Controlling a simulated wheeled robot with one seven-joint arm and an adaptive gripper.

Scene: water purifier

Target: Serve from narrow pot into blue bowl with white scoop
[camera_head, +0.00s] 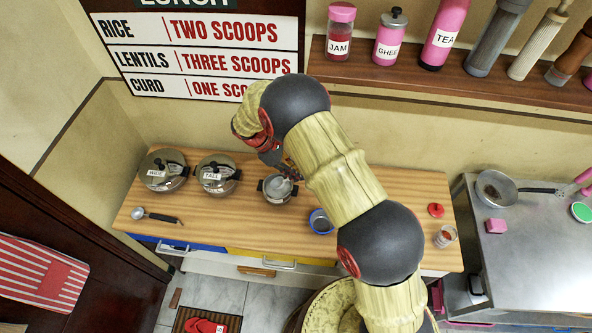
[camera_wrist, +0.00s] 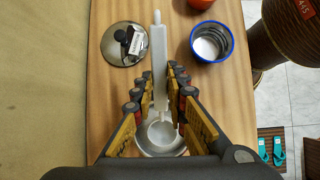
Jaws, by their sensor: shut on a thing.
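My gripper (camera_wrist: 160,74) is shut on the handle of a white scoop (camera_wrist: 158,65). The scoop's round cup (camera_wrist: 162,134) is at the narrow pot (camera_wrist: 148,151), an open steel pot, and overlaps its mouth in the wrist view. In the head view the pot (camera_head: 278,196) stands right of two lidded pots, below my wrist. I cannot tell how deep the cup is or whether it is filled. The blue bowl (camera_wrist: 227,55) stands apart from the pot; its inside looks grey with a pale bottom. In the head view the bowl (camera_head: 320,226) is partly hidden by my arm.
A glass lid (camera_wrist: 112,52) with a label lies on the counter. Pots labelled WIDE (camera_head: 163,171) and TALL (camera_head: 218,175) stand at the left, with a metal ladle (camera_head: 157,215) in front. A jar (camera_head: 445,236) and red lid (camera_head: 436,210) are at the right. Counter between ladle and bowl is clear.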

